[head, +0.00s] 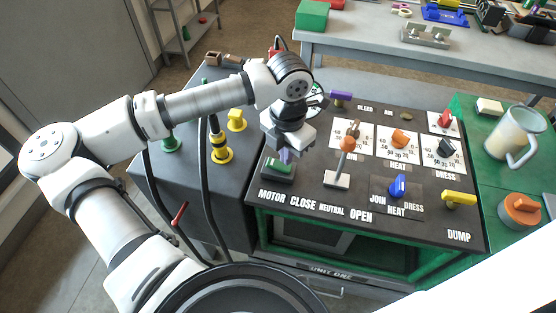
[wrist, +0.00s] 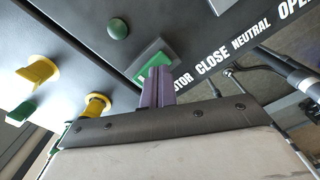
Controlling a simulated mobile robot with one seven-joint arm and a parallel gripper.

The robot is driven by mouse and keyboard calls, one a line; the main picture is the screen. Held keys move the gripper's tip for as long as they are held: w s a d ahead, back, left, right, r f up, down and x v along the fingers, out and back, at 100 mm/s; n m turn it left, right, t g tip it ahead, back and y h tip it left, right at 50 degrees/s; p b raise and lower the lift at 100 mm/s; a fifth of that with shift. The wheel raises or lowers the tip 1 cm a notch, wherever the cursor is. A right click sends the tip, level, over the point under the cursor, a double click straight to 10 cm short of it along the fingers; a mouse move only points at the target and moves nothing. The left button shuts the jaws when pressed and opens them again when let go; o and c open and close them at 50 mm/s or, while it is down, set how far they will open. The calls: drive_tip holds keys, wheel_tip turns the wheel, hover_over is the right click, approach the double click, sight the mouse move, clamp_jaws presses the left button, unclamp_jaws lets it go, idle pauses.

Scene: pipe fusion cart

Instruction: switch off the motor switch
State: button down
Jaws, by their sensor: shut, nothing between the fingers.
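The motor switch (head: 278,170) is a green rocker in a dark grey housing, at the left end of the black control panel behind the word MOTOR. In the wrist view the green rocker (wrist: 148,75) shows just beyond my fingertips. My gripper (head: 285,157) points down at it, with its purple fingers shut together and empty. In the wrist view the fingertips (wrist: 158,72) overlap the edge of the rocker. I cannot tell whether they touch it. The fingers hide part of the rocker.
An orange-knobbed lever (head: 347,145) stands right of the switch. A blue knob (head: 397,186), a yellow handle (head: 459,198) and dial knobs lie further right. Yellow fittings (head: 221,150) and cables are on the grey box at left. A green table with a jug (head: 515,135) is at right.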

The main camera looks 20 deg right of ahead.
drive_tip(key=shift+r+p, duration=0.85)
drive_tip(key=shift+r, duration=1.9)
